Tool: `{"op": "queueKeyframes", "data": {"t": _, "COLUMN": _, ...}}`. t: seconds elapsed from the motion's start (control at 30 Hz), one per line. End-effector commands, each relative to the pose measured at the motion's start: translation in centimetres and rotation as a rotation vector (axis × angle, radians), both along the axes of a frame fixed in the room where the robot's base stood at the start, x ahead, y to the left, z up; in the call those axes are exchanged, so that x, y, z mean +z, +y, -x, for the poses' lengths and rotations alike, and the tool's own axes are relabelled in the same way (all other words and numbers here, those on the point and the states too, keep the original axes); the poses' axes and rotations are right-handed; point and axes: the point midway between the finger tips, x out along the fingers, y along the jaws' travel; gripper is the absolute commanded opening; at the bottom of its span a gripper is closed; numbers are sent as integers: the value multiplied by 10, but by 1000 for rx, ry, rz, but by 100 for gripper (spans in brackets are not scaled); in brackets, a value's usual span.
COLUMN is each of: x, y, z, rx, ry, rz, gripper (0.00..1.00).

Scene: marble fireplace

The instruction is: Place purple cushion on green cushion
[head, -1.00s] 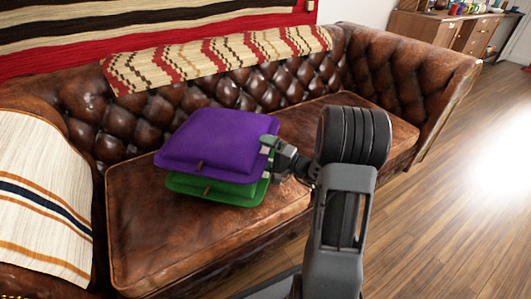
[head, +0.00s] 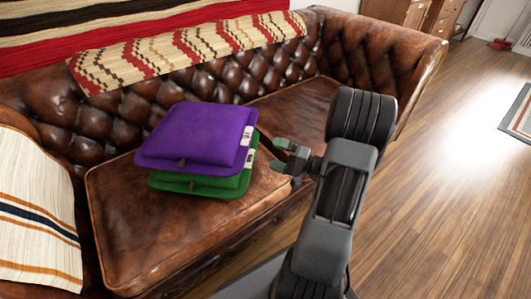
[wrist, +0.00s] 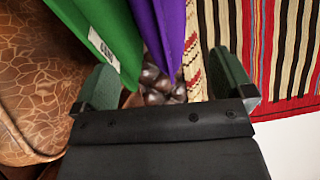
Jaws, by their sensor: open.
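The purple cushion (head: 196,136) lies flat on top of the green cushion (head: 208,184) on the brown leather sofa seat. The purple one covers most of the green one, and a green edge shows below it. My gripper (head: 284,160) is open and empty, just right of the cushions and apart from them in the head view. In the wrist view, the purple cushion (wrist: 168,25) and the green cushion (wrist: 95,35) show side by side ahead of my open gripper (wrist: 168,85), each edge-on.
The leather sofa (head: 130,235) has a tufted back and a right armrest (head: 400,45). A patterned throw (head: 190,50) lies along its backrest, and a striped cloth (head: 35,215) covers the left armrest. Wooden floor (head: 450,180) is open at the right.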

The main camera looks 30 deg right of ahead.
Motion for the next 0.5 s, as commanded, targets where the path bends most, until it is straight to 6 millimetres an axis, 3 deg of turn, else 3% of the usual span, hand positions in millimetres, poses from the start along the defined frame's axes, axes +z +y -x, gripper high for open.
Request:
{"op": "queueKeyframes", "data": {"t": 0.07, "x": 4, "y": 14, "z": 3, "rx": 69, "ry": 36, "rz": 19, "gripper": 99}}
{"op": "queueKeyframes", "data": {"t": 0.13, "x": 9, "y": 43, "z": 7, "rx": 192, "ry": 107, "rz": 61, "gripper": 99}}
{"op": "queueKeyframes", "data": {"t": 0.3, "x": 13, "y": 131, "z": 45, "rx": 584, "ry": 412, "rz": 352, "gripper": 99}}
{"op": "queueKeyframes", "data": {"t": 0.4, "x": 11, "y": 157, "z": 75, "rx": 717, "ry": 571, "rz": 631, "gripper": 99}}
{"op": "queueKeyframes", "data": {"t": 0.5, "x": 12, "y": 163, "z": 96, "rx": 742, "ry": 657, "rz": 926, "gripper": 99}}
